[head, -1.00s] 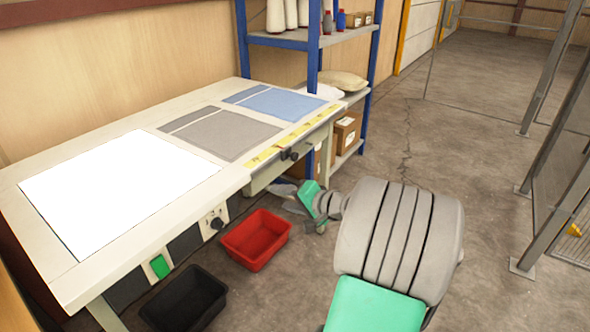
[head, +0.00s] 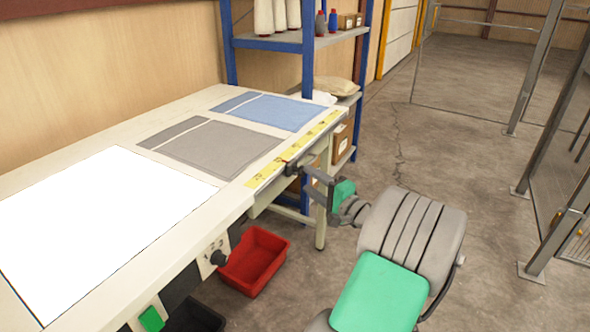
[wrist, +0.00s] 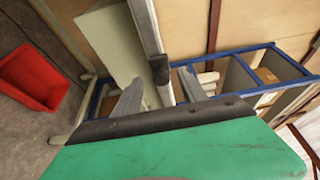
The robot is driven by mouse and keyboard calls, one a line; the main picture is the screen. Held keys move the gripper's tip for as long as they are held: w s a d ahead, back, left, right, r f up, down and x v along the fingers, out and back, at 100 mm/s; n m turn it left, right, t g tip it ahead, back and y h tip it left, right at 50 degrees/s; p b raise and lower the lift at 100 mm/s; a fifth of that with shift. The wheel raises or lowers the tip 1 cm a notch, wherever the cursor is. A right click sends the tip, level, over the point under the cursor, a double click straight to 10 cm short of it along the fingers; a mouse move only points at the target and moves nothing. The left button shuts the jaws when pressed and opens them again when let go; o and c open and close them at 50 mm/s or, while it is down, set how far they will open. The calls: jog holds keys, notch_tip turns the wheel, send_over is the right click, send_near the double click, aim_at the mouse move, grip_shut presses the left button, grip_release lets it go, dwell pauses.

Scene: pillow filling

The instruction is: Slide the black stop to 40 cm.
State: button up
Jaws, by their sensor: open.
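The black stop (head: 291,168) sits on the front edge of the table, beside the yellow measuring strip (head: 322,130). The strip's numbers are too small to read. My gripper (head: 312,178) is at the table's front edge, just in front of the stop, its fingers pointing at it. In the wrist view the stop (wrist: 159,69) shows beyond and between the two spread fingers of my gripper (wrist: 160,90). The gripper is open and holds nothing. Whether a finger touches the stop I cannot tell.
A white panel (head: 95,230), a grey cloth (head: 220,148) and a blue cloth (head: 275,112) lie on the table. A red bin (head: 255,260) stands on the floor below. A blue-framed shelf (head: 270,42) stands behind the table's far end. The floor to the right is open up to a metal fence.

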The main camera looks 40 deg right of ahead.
aim_at(304, 173)
jog(key=w, duration=0.1)
jog(key=w+d, duration=0.1)
jog(key=w, duration=0.3)
jog(key=shift+w+d+b, duration=0.25)
jog(key=shift+b, duration=0.05)
jog(key=shift+c, duration=0.2)
grip_shut()
dwell(0.9)
